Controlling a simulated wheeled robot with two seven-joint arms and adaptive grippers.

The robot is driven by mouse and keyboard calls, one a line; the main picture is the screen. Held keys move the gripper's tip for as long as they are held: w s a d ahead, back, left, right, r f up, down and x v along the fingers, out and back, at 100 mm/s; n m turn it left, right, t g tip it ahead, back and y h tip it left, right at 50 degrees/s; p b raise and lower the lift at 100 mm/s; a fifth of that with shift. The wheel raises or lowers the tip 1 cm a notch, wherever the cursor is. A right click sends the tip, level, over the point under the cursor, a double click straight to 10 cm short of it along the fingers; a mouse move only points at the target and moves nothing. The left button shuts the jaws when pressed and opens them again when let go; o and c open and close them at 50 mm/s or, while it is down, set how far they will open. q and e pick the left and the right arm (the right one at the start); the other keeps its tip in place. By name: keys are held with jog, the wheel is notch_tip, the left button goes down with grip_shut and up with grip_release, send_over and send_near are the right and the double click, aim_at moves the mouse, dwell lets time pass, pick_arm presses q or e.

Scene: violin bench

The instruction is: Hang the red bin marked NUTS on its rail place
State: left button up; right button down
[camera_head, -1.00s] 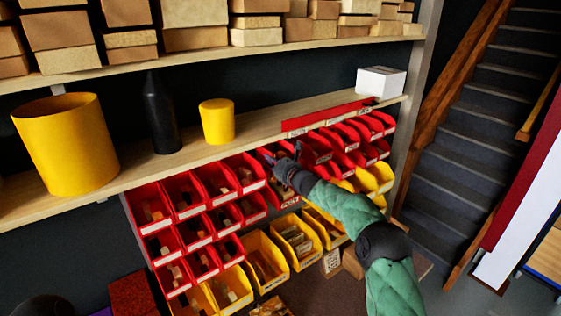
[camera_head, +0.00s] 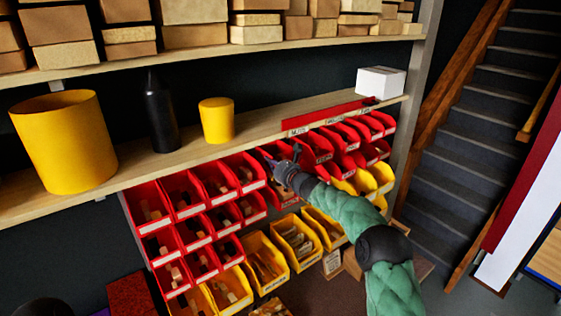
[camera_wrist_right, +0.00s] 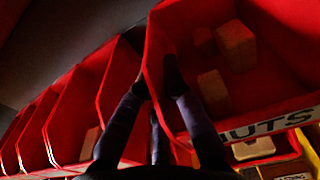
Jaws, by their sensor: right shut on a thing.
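The red bin marked NUTS (camera_wrist_right: 273,98) fills the right of the right wrist view, with several small tan blocks inside and its white label partly cut off. My right gripper (camera_wrist_right: 156,78) is shut on this bin's left side wall, one finger on each side of it. In the head view my right gripper (camera_head: 283,166) is in front of the top row of red bins, at a gap between the left and right groups. There the held bin is mostly hidden by the gripper. I cannot tell whether it touches the rail. My left gripper is not in view.
Red bins (camera_head: 183,193) hang close on the left, and more red bins (camera_head: 343,135) on the right. Yellow bins (camera_head: 265,262) are below. The wooden shelf (camera_head: 262,127) overhangs them, with a red labelled strip (camera_head: 330,116) on its edge.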

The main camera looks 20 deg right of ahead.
jog(key=shift+f, duration=0.3)
jog(key=c, duration=1.3)
grip_release()
jog(key=shift+s, duration=0.15)
